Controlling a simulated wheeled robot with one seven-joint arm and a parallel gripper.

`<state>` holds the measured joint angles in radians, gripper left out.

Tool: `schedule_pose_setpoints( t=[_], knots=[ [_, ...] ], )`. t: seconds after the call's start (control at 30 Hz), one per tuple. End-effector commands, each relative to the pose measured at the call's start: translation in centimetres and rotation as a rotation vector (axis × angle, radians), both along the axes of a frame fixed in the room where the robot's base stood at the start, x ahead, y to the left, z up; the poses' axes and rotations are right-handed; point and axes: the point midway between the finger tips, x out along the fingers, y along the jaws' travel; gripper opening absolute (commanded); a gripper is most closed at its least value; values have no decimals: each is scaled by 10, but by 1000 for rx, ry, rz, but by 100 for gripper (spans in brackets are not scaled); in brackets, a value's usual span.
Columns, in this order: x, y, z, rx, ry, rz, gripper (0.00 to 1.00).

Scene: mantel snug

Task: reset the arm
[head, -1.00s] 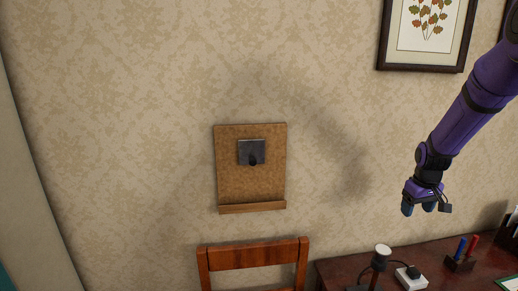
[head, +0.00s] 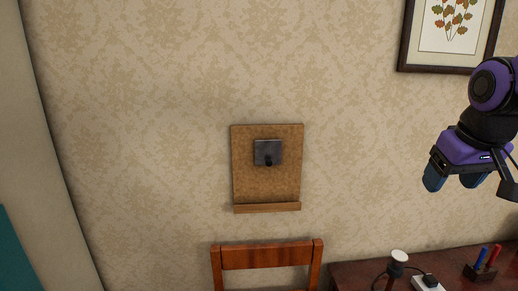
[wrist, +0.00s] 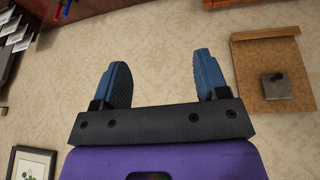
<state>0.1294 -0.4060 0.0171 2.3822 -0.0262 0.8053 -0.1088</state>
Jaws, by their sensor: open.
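My gripper (head: 455,182) is at the right of the head view, raised in front of the wall above the dark desk. It points downward. In the wrist view its two blue fingers (wrist: 160,84) stand well apart with nothing between them. The purple and black end of my arm shows above it in the head view.
A brown board (head: 240,180) with a metal plate and dark hook (head: 268,153) hangs on the patterned wall. A wooden chair (head: 265,257) stands below it. The desk (head: 350,272) holds a white-topped item (head: 399,257) and a pen holder (head: 480,273). A framed picture (head: 403,50) hangs upper right.

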Motion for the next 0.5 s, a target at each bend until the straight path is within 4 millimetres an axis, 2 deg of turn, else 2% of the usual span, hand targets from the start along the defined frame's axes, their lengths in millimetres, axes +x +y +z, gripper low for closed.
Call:
schedule_pose_setpoints(
  t=[0.1, 0.3, 0.5],
  knots=[
    [-33, 15, 10, 16, -38, 2, 68],
    [-81, 31, 14, 47, -83, 4, 68],
    [-107, 38, 13, 67, -105, 4, 68]
  ],
)
